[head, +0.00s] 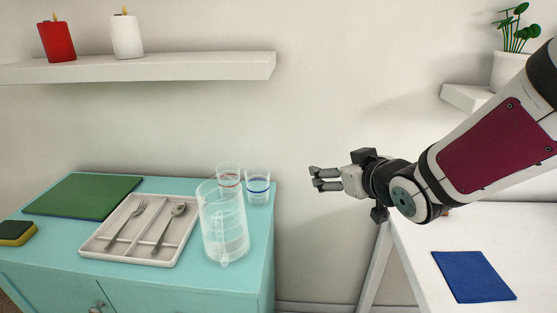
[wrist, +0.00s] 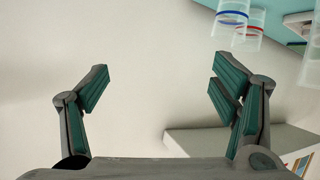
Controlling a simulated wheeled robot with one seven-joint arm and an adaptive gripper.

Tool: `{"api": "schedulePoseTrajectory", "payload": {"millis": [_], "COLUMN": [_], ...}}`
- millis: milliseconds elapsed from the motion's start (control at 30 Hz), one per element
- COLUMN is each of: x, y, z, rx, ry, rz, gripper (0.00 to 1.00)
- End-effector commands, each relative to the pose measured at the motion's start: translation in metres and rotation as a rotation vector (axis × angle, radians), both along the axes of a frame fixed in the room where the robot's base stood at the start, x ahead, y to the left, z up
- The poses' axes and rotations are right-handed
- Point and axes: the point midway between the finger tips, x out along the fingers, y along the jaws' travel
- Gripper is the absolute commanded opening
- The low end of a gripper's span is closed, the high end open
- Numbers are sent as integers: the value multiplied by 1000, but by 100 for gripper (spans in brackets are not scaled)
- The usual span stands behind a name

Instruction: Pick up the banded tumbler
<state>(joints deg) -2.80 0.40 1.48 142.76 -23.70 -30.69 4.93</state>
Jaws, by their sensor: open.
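Two clear tumblers stand side by side near the right back corner of the teal cabinet: one with a red band (head: 228,173) and one with a blue band (head: 258,187). The red-banded one is partly behind a clear jug. In the wrist view the blue-banded tumbler (wrist: 232,13) and the red-banded tumbler (wrist: 256,17) show at the upper right, beyond the fingers. My gripper (head: 314,180) is open and empty, in the air to the right of both tumblers and apart from them. Its spread fingers also show in the wrist view (wrist: 158,78).
The clear jug (head: 222,240) stands in front of the tumblers. A cutlery tray (head: 172,253), green board (head: 82,196) and sponge (head: 16,232) lie farther left on the cabinet (head: 230,284). A white table (head: 420,268) with a blue cloth (head: 472,277) is at right.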

Motion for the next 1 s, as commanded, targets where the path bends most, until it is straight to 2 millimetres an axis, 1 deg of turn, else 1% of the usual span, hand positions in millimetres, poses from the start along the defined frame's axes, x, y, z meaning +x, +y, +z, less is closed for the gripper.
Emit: {"api": "schedulePoseTrajectory", "payload": {"millis": [33, 133, 200, 300, 400, 567, 667, 900, 1000], "x": [14, 29, 34, 34, 32, 31, 39, 73, 84], "y": [16, 47, 66, 87, 100, 110, 119, 149, 158], "z": [-32, -63, -81, -100, -110, -115, -114, -113, -113], "rx": [29, 108, 165, 246, 310, 360, 366, 366, 365], "ry": [-29, -109, -155, -208, -245, -275, -280, -281, -279], "rz": [52, 157, 223, 297, 346, 382, 387, 387, 386], "gripper": [80, 80, 80, 80, 80, 80, 80, 80, 80]}}
